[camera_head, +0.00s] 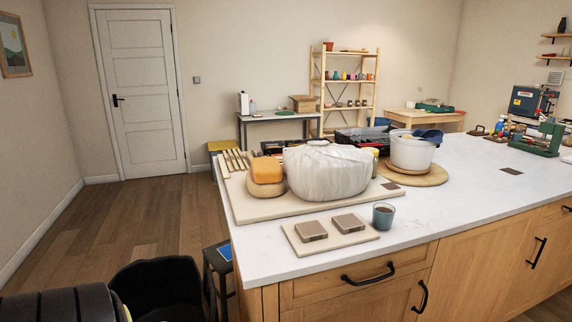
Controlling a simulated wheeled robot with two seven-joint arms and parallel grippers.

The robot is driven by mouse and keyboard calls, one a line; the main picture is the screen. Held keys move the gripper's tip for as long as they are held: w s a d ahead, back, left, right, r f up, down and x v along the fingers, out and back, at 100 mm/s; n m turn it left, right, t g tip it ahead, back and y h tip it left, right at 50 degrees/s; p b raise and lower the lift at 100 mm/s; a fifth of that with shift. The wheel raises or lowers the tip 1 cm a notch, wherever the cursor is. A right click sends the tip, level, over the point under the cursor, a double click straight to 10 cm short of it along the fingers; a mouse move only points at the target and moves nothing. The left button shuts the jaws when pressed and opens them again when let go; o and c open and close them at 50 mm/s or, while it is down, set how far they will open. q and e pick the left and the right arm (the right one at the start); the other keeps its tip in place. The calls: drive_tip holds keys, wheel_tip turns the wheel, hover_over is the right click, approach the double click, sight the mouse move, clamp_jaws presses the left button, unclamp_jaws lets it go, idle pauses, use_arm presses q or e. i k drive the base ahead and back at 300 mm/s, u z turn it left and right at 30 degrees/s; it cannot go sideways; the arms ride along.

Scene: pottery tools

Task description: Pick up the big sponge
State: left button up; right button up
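Two rounded, sponge-like pieces are stacked at the left of a pale board (254,211) on the counter. An orange piece (267,170) rests on top of a tan piece (265,189). The tan one looks slightly wider, but I cannot tell for sure which is the big sponge. A large white wrapped bundle (328,172) stands right beside them on the board. Neither of my grippers is in view.
Wooden slats (236,160) are left of the stack. A white bucket (412,152) stands right. A stool (219,262) is below the counter's left end.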

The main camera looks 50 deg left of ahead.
sight(265, 170)
drive_tip(key=i, duration=1.3)
drive_tip(key=u, duration=3.65)
